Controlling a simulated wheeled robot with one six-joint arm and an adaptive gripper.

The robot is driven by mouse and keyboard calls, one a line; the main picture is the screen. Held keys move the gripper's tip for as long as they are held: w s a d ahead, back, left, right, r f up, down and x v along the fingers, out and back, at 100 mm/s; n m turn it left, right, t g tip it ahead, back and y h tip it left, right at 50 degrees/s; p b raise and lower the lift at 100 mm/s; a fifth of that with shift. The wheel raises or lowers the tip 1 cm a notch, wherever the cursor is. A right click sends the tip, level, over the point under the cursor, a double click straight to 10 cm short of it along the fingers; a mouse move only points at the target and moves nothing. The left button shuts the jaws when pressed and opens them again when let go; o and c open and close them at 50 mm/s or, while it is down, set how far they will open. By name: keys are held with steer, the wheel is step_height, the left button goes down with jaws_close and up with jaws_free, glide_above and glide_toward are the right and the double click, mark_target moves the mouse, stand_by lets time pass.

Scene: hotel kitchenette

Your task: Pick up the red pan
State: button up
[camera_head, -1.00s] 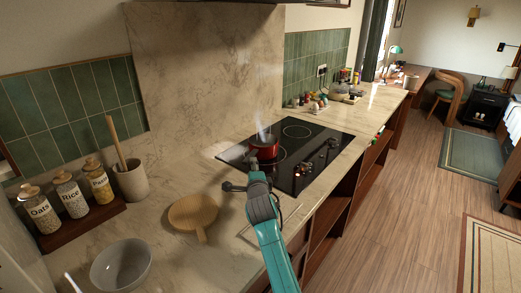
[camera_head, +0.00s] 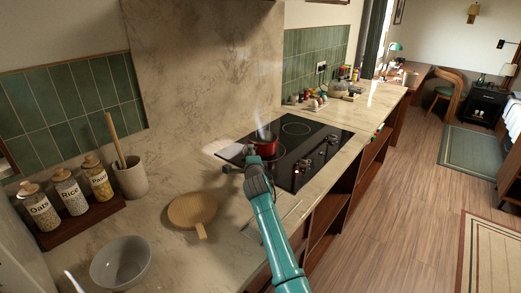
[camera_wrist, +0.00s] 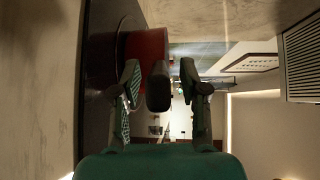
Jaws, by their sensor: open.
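The red pan (camera_head: 264,142) sits on the near left part of the black cooktop (camera_head: 316,146), with steam rising from it. My gripper (camera_head: 250,158) is close in front of the pan and covers part of its near side. In the wrist view, the pan's red side (camera_wrist: 146,48) fills the upper left. Its dark handle (camera_wrist: 158,90) points toward the camera and shows between the two fingers of my open gripper (camera_wrist: 160,76). Gaps show on the handle's sides, wider on the right; whether a finger touches it I cannot tell.
A round wooden board (camera_head: 191,209) lies on the counter left of my arm, and a grey bowl (camera_head: 121,262) is nearer. Jars (camera_head: 71,195) and a utensil crock (camera_head: 131,178) stand at the left. Small items (camera_head: 314,102) stand beyond the cooktop. The wall is behind it.

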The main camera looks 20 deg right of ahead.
jaws_close()
steer(key=shift+r, duration=0.2)
